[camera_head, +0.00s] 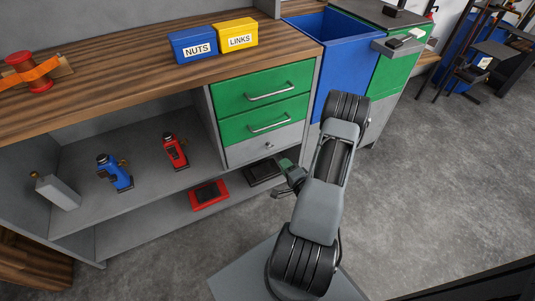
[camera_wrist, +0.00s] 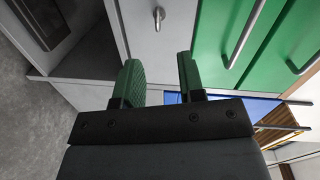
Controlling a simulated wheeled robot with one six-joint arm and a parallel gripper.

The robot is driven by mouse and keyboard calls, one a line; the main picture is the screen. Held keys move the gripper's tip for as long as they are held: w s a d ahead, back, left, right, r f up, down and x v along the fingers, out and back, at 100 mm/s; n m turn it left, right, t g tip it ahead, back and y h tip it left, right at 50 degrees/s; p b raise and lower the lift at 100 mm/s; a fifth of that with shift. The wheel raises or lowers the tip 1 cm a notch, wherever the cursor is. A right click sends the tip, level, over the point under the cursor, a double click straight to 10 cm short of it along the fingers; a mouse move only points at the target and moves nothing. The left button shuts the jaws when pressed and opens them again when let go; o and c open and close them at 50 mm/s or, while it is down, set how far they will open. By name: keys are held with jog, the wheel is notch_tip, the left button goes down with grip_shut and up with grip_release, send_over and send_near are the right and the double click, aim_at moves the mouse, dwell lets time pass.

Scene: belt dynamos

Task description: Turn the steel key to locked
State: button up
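The small steel key (camera_head: 268,146) sits in the front of the grey bottom drawer (camera_head: 252,153), below two green drawers. In the wrist view the key (camera_wrist: 158,14) shows near the top edge as a short silver piece on the grey drawer front. Which setting it is turned to, I cannot tell. My gripper (camera_head: 287,176) is in front of the cabinet, low and to the right of the key. In the wrist view its two green fingers (camera_wrist: 160,74) are apart with nothing between them. The key lies beyond the gap between the fingertips, not touched.
Green drawers (camera_head: 263,92) with bar handles are above the grey one. Blue NUTS (camera_head: 193,45) and yellow LINKS (camera_head: 238,35) boxes stand on the worktop. Red (camera_head: 175,151) and blue (camera_head: 114,172) devices stand on the shelf at left. Open floor (camera_head: 450,190) lies to the right.

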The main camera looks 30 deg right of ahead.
aim_at(271, 147)
jog(key=w+b, duration=0.1)
jog(key=w, duration=0.3)
jog(key=w+d+f+m+b, duration=0.1)
jog(key=w, duration=0.3)
jog(key=w+f+m+t+b, duration=0.1)
jog(key=w, duration=0.3)
jog(key=shift+w+d+h, duration=0.2)
jog(key=shift+d+h, duration=0.2)
grip_shut()
